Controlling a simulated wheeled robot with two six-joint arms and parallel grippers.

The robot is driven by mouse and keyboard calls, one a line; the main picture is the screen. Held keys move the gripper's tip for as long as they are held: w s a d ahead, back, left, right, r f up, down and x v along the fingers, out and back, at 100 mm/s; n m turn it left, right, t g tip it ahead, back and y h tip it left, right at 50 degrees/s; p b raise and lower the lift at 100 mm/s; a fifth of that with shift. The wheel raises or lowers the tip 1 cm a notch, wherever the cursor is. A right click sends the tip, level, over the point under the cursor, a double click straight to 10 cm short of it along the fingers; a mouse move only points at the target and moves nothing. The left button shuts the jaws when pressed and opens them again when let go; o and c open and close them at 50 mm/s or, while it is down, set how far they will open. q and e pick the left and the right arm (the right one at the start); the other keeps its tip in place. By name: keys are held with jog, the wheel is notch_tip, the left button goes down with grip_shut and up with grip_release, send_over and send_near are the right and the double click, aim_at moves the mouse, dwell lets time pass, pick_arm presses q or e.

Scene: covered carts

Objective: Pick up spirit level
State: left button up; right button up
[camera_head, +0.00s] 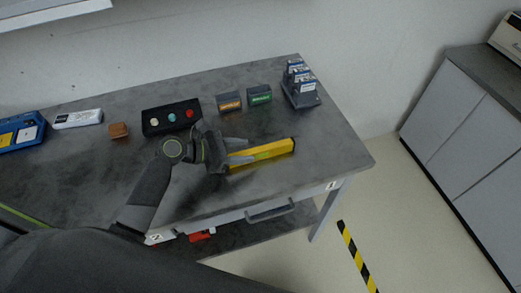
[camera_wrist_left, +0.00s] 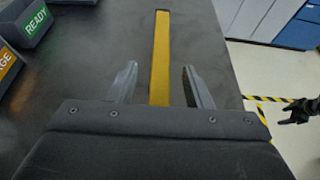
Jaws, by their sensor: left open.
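The spirit level (camera_head: 275,151) is a long yellow bar lying on the grey table, near its front right part. In the left wrist view the spirit level (camera_wrist_left: 161,55) runs straight away from me, between my fingers. My left gripper (camera_head: 250,150) is open, with one finger on each side of the level's near end; a gap shows on both sides in the wrist view. The gripper hides the near end of the level. A dark gripper, seemingly my right one (camera_wrist_left: 297,112), shows at the right edge of the left wrist view, away from the level.
Behind the level stand a black box with coloured buttons (camera_head: 172,117), an orange-labelled block (camera_head: 229,102), a green READY block (camera_head: 259,95) and a dark rack (camera_head: 301,88). A brown block (camera_head: 119,130) sits left. The tabletop right of the level is clear.

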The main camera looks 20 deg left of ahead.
pick_arm(q)
jog(key=shift+x, duration=0.85)
jog(key=shift+s, duration=0.1)
jog(key=shift+a, duration=0.1)
jog(key=shift+c, duration=0.2)
grip_shut()
